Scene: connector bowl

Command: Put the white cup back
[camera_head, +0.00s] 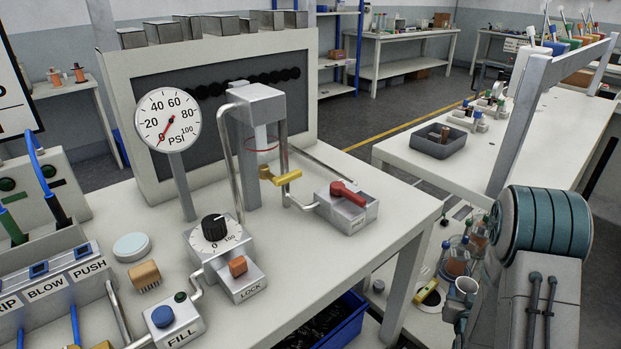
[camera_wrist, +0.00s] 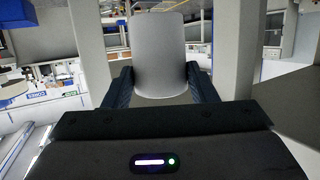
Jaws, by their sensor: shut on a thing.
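The white cup (camera_wrist: 160,48) is held between the two dark fingers of my gripper (camera_wrist: 161,84) and fills the middle of the wrist view. In the head view the cup (camera_head: 467,285) shows at the lower right, small and partly hidden by my gripper (camera_head: 459,308). My gripper is shut on the cup, which is held in the air beside the right side of the near table. Its inside is too small to make out.
The near table (camera_head: 330,262) carries a pressure gauge (camera_head: 167,119), a dial box (camera_head: 215,235) and a red-handled valve (camera_head: 347,203). Glass jars (camera_head: 457,258) stand near my gripper. A right-hand table (camera_head: 510,127) bears a grey bin (camera_head: 440,148). A blue crate (camera_head: 345,325) lies below.

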